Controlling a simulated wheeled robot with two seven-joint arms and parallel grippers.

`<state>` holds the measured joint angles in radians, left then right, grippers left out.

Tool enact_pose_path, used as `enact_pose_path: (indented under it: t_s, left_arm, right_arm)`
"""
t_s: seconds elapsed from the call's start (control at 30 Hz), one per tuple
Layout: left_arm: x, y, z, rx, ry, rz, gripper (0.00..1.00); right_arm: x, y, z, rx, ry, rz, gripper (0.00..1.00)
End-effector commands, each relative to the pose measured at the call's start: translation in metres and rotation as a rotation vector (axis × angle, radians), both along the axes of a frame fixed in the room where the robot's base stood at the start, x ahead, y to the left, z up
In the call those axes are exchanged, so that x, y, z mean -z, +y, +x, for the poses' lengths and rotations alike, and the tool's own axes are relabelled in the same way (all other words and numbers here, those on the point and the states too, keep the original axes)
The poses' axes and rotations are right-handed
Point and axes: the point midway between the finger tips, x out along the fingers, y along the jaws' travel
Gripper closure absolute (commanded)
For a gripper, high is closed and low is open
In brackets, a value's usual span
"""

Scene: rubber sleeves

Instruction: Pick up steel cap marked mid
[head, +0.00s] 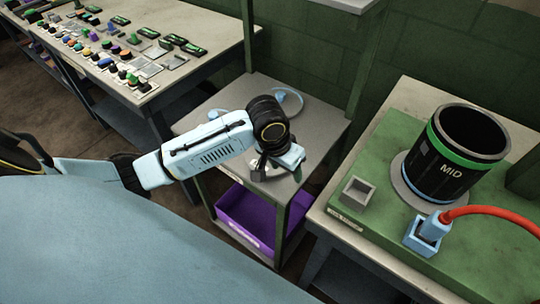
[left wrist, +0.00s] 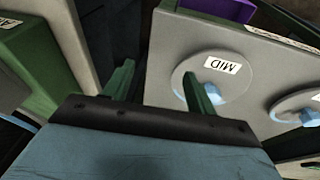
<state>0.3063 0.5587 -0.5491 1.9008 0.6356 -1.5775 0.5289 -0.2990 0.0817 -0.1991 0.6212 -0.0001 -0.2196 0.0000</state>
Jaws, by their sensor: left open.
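The steel cap marked MID (left wrist: 193,97) is a flat grey disc with a white label and a light blue knob (left wrist: 214,90). It lies on a grey surface. My left gripper (left wrist: 158,69) is open and empty, with its two green fingers apart. In the left wrist view its right finger overlaps the cap beside the knob; I cannot tell whether they touch. In the head view my left gripper (head: 278,166) is over the front of the small grey stand (head: 325,128) and hides most of what lies under it. My right gripper is not in view.
A second grey disc with a blue knob (left wrist: 309,115) lies beside the cap. A black cylinder marked MID (head: 455,165) stands on the right bench, near a blue connector (head: 424,236) with a red hose (head: 500,212). A purple bin (head: 240,222) sits below the stand.

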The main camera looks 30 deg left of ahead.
Motion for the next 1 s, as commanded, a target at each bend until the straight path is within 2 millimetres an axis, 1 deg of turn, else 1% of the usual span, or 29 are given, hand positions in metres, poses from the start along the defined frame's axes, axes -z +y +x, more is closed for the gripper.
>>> enact_pose_path:
  t_s: [0.03,0.1,0.2,0.3,0.4,0.47,0.53,0.8,0.9,1.0]
  left_arm:
    - [-0.019,0.015,0.016,-0.028,0.006,0.028,0.43]
    - [-0.039,0.031,0.028,-0.076,0.033,0.053,0.43]
    - [-0.065,0.053,0.039,-0.145,0.064,0.082,0.43]
    - [-0.085,0.069,0.045,-0.202,0.087,0.102,0.43]
    - [-0.095,0.078,0.047,-0.237,0.101,0.109,0.43]
    - [-0.094,0.081,0.048,-0.248,0.107,0.113,0.43]
    - [-0.087,0.082,0.049,-0.252,0.111,0.113,0.43]
    - [-0.036,0.082,0.055,-0.251,0.111,0.112,0.43]
    - [-0.024,0.083,0.057,-0.252,0.108,0.112,0.43]
    - [-0.019,0.083,0.058,-0.25,0.107,0.111,0.43]
  right_arm:
    - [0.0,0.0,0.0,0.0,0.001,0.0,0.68]
    - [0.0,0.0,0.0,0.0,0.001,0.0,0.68]
    - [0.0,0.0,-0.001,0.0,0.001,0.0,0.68]
    - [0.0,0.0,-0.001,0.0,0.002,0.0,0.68]
    - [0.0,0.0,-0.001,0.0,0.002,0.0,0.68]
    - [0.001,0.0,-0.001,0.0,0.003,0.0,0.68]
    - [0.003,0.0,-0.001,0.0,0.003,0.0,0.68]
    - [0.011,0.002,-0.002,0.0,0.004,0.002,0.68]
    - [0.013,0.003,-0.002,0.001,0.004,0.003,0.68]
    - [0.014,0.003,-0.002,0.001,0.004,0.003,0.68]
